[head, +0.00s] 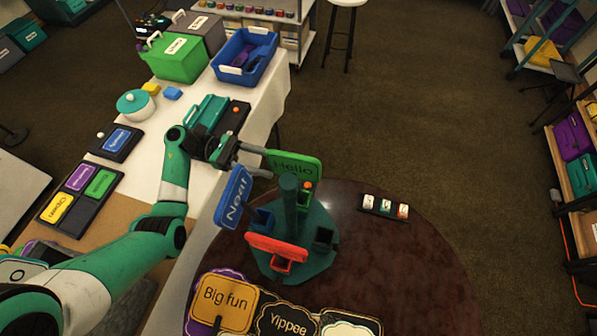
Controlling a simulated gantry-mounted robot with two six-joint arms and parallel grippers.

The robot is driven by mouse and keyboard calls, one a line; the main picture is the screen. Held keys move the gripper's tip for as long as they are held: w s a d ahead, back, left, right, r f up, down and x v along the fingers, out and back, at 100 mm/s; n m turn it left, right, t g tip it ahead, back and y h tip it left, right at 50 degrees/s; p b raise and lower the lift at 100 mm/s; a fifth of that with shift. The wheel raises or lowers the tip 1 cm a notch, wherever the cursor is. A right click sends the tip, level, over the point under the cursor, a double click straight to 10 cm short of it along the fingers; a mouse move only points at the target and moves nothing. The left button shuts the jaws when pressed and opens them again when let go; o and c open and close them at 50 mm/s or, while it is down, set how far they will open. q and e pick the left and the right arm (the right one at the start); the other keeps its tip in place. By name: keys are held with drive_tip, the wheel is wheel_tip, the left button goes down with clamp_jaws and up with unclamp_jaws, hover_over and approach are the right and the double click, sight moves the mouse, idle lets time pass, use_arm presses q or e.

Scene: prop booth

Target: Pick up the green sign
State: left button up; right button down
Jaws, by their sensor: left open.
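The green sign (304,167), lettered "Hello", stands upright at the far side of a dark green round stand (319,258) on the round table. My left gripper (262,161) reaches in from the left and is open at the sign's left edge. I cannot tell whether the sign's edge lies between its fingers. A blue sign (233,197) stands on the stand's left side, just below the gripper. A red sign (277,248) stands at its near side. My right gripper is not in view.
The dark round table (410,270) is mostly clear on its right, with a small rack (385,208) of dice-like blocks. Lettered signs (222,302) lie at its near edge. A white-covered table (262,105) with boxes and a blue bin (245,57) stands behind left.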

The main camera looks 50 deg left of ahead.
sight(298, 177)
use_arm(q)
drive_tip(key=x, duration=0.8)
drive_tip(key=shift+s+d+p, duration=0.15)
drive_tip(key=shift+d+p, duration=0.05)
drive_tip(key=shift+p, duration=0.1)
drive_tip(key=shift+c, duration=0.2)
clamp_jaws()
